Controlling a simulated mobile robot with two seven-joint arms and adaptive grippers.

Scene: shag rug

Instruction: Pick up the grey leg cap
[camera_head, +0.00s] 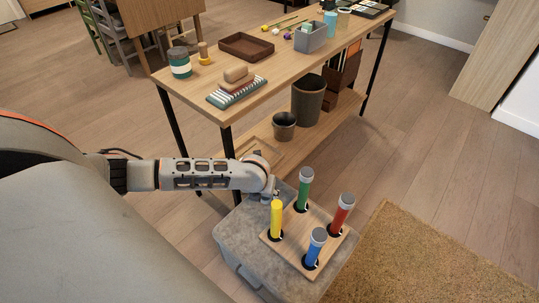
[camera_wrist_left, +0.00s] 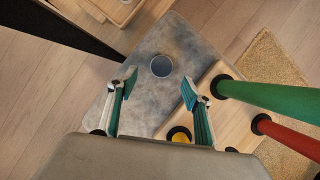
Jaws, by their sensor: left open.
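The grey leg cap (camera_wrist_left: 161,66) rests on the grey box top (camera_wrist_left: 150,40), in the left wrist view, as a small round piece with a lighter rim. In the head view I cannot make it out; my left gripper (camera_head: 272,190) is over that area. My left gripper (camera_wrist_left: 158,90) is open and empty, its two teal-padded fingers pointing toward the cap, which lies just beyond the fingertips and between their lines. A yellow leg (camera_head: 277,219) without a grey cap stands beside the gripper. My right gripper is not in view.
A wooden board (camera_head: 270,240) on the grey box holds green (camera_head: 305,188), red (camera_head: 342,212) and blue (camera_head: 316,246) legs with grey caps, upright and close to the gripper. A wooden table (camera_head: 190,90) with several items stands behind. A tan rug (camera_head: 420,260) lies right.

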